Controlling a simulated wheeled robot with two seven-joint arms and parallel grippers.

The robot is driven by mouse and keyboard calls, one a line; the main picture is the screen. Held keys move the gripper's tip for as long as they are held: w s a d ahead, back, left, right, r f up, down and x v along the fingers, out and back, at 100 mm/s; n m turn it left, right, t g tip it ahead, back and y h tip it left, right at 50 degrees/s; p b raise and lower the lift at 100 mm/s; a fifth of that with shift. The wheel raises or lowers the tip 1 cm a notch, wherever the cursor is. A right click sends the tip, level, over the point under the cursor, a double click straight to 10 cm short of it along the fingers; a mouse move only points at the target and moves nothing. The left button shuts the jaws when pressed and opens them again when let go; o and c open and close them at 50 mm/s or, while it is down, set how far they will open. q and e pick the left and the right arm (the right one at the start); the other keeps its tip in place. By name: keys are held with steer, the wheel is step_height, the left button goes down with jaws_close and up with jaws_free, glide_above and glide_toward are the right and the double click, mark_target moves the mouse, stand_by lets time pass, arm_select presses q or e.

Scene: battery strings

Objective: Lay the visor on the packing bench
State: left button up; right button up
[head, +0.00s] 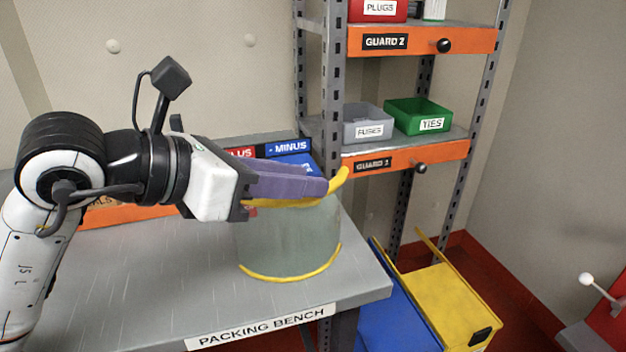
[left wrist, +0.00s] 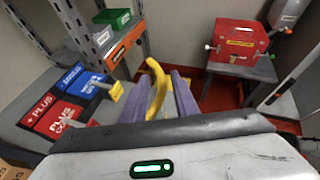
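The visor (head: 290,245) is a curved, see-through grey-green sheet with a yellow top band and a yellow lower rim. My left gripper (head: 325,185), with purple fingers, is shut on its top band, and the visor hangs upright below the fingers. In the left wrist view the yellow band (left wrist: 157,85) runs between the two fingers (left wrist: 165,95). The visor is over the front right part of the grey packing bench (head: 150,270). I cannot tell whether its lower rim touches the bench top. My right gripper is not in view.
Red and blue bins (head: 288,150) marked PLUS and MINUS stand at the bench's back. Behind is a shelf rack (head: 332,90) with grey and green bins. A blue and yellow container (head: 440,300) stands right of the bench. The bench's front left is clear.

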arm_select(q)
steer(key=v, duration=0.8)
steer(key=shift+a+r, duration=0.2)
steer(key=shift+a, duration=0.05)
steer(key=shift+s, duration=0.15)
